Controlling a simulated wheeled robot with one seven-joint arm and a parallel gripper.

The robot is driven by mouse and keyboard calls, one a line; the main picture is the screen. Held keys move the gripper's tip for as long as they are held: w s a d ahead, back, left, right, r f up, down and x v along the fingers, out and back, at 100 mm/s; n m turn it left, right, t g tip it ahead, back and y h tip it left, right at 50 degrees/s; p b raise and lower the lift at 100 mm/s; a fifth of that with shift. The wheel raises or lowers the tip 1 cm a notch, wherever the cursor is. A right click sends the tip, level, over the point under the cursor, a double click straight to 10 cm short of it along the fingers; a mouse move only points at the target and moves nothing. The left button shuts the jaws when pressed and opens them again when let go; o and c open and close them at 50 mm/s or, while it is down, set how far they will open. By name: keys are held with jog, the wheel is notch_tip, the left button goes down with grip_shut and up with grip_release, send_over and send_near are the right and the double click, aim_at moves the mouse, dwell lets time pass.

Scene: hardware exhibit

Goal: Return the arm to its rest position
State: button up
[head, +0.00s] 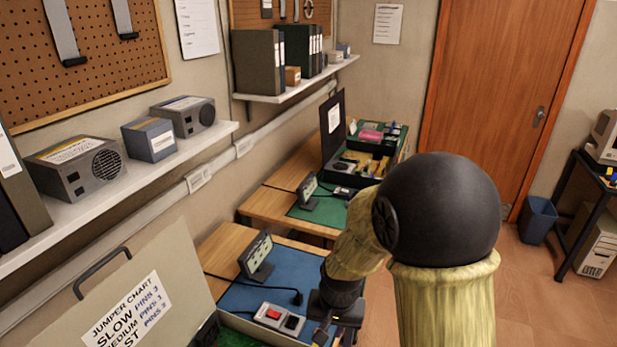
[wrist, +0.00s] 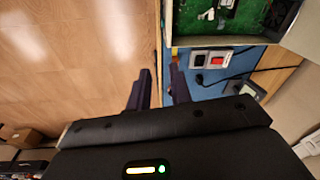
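My arm reaches down from the right of the head view over the front bench, with the elbow filling the middle right. My gripper (head: 333,337) hangs near the right edge of the blue mat (head: 284,284), pointing down. In the wrist view the two dark fingers of my gripper (wrist: 160,84) stand apart, with nothing between them.
A power strip with a red switch (head: 268,314) lies on the mat beside my gripper. An open case with a jumper chart lid (head: 130,305) stands at the lower left. A small display stand (head: 257,257) is behind the strip.

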jog(key=s+d+r+n+t, duration=0.1)
jog(key=s+d+r+n, duration=0.1)
jog(key=s+d+r, duration=0.4)
jog(key=s+d, duration=0.1)
jog(key=d, duration=0.3)
jog(key=shift+s+h, duration=0.3)
jog(key=shift+s, duration=0.05)
jog(key=shift+d, duration=0.1)
dwell(0.4)
